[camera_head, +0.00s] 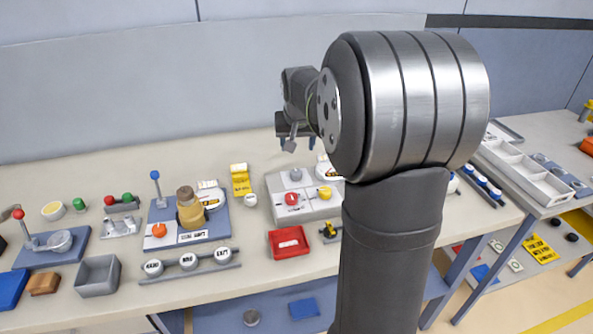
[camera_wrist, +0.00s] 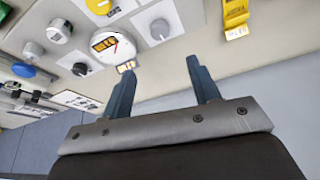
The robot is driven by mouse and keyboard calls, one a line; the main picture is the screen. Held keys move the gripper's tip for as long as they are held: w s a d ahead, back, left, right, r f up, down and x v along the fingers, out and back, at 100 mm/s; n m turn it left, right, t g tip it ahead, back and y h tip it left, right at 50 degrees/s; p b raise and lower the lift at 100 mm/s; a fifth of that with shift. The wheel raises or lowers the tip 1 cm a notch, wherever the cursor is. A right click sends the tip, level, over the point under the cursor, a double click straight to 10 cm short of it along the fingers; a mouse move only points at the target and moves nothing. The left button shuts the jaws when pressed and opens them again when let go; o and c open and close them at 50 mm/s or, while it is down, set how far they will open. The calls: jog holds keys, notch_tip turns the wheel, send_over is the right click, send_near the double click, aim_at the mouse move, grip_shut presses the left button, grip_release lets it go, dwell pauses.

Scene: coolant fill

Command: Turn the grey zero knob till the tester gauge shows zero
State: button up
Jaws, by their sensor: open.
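A round white gauge (camera_wrist: 110,46) with a red needle and a dark orange-marked panel is in the wrist view; its scale is too small to read. I cannot tell which is the zero knob. In the head view a white dial (camera_head: 325,172) is partly hidden by my arm, near a grey knob (camera_head: 295,174) on a pale box. My gripper (camera_wrist: 162,66) is open and empty, its fingers apart from the knobs.
The pale box (camera_head: 322,208) also carries red and yellow knobs. A board with an amber vessel (camera_head: 190,210) is further left.

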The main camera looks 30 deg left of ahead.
aim_at(295, 172)
jog(key=x, duration=1.4)
jog(key=shift+w+f, duration=0.15)
jog(key=shift+f, duration=0.15)
jog(key=shift+c, duration=0.5)
jog(key=c, duration=0.9)
jog(key=shift+m, duration=0.3)
jog(key=m, duration=0.2)
jog(key=m+h, duration=0.2)
jog(key=m, duration=0.1)
jog(key=shift+a+m+t, duration=0.25)
jog(key=shift+m+t, duration=0.05)
jog(key=shift+t, duration=0.1)
jog(key=m+h, duration=0.1)
jog(key=m, duration=0.1)
jog(key=m+h, duration=0.1)
jog(key=m, duration=0.2)
jog(key=shift+a+m+g, duration=0.1)
jog(key=shift+m+g, duration=0.2)
jog(key=shift+h, duration=0.3)
